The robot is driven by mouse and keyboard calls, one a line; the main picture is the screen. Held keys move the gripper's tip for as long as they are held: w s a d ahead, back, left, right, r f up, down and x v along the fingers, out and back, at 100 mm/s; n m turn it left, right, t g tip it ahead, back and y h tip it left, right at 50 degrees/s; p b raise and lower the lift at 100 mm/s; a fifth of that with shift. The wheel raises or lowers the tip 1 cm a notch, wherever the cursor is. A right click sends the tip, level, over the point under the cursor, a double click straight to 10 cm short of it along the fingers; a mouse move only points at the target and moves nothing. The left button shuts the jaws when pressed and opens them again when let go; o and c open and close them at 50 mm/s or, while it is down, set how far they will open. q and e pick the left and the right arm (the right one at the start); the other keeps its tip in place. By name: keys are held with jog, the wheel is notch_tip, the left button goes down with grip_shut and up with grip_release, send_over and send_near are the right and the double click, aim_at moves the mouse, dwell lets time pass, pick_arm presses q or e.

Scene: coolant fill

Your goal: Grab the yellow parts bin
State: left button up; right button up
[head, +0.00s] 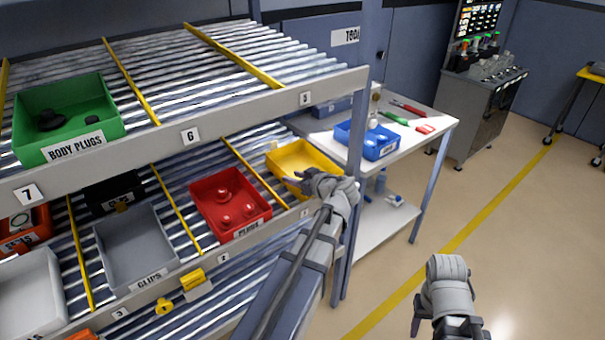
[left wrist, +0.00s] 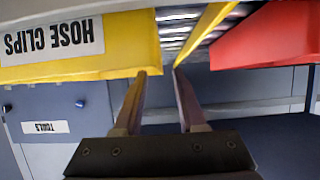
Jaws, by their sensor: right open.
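The yellow parts bin (head: 293,156) sits on the middle shelf at its right end in the head view. Its inside looks mostly bare, and its front right part is hidden by my left gripper (head: 304,183). In the left wrist view the bin (left wrist: 110,67) appears upside down with a "HOSE CLIPS" label. There my left gripper (left wrist: 159,73) is open, one fingertip overlapping the bin's end edge and the other just beside it. Whether they touch the bin I cannot tell. My right gripper (head: 434,328) is open and empty, low over the floor at the right.
A red bin (head: 225,202) stands to the left, past a yellow lane divider (head: 255,174). A shelf post (head: 358,150) rises close right of my left gripper. A white table (head: 430,120) with a blue bin (head: 368,141) stands behind. The floor at right is clear.

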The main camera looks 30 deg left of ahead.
aim_at(283, 174)
pick_arm(q)
jog(key=shift+b+x, duration=1.05)
jog(key=shift+x, duration=2.3)
jog(key=shift+s, duration=0.1)
grip_shut()
